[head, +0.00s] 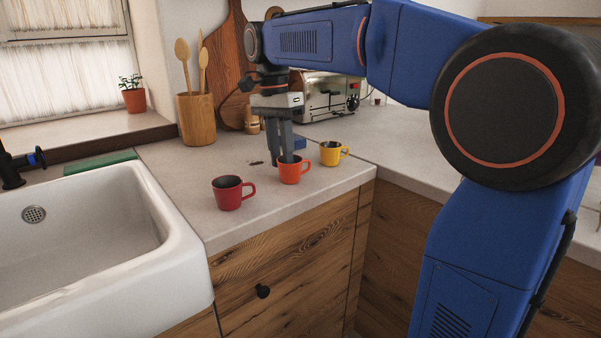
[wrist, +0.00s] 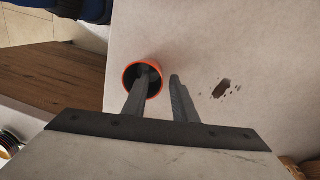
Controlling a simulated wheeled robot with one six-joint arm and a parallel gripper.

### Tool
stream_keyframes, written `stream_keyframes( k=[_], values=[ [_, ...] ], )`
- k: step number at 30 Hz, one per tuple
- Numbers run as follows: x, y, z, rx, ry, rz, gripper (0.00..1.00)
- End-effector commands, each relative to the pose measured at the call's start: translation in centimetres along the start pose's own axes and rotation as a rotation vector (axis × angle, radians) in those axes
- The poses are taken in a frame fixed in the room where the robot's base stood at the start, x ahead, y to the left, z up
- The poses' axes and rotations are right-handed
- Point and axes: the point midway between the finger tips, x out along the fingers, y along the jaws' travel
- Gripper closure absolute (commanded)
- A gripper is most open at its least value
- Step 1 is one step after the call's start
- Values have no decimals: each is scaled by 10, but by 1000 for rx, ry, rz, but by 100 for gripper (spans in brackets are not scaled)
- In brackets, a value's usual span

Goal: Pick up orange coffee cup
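The orange coffee cup (head: 291,171) stands upright on the countertop, between the red cup and the yellow cup, with its handle to the right in the head view. My gripper (head: 280,160) points straight down at it. In the wrist view my gripper (wrist: 160,82) has its two fingers apart. One fingertip is over or inside the mouth of the orange cup (wrist: 126,79), and the other is outside its rim, so the cup's wall lies between them. The cup's handle is hidden in the wrist view. I cannot tell whether a finger touches the cup.
A red cup (head: 229,194) stands to the left and a yellow cup (head: 331,155) to the right. A wooden utensil holder (head: 197,119) and a toaster (head: 329,94) stand behind. The white sink (head: 92,270) is at left. The counter (head: 400,145) is clear at right.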

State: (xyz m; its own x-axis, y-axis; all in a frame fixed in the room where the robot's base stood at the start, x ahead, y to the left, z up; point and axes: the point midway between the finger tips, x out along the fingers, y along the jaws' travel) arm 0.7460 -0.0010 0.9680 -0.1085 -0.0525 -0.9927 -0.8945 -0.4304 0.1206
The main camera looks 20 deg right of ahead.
Motion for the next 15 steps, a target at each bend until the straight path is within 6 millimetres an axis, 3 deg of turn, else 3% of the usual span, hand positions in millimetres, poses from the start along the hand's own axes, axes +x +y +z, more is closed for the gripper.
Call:
stream_keyframes(
  k=[4,11,12,15],
  values=[
    [11,-6,4,0,0,1,75],
    [12,-7,4,1,0,0,75],
    [12,-7,4,1,0,0,77],
    [12,-6,4,1,0,0,100]
  ],
)
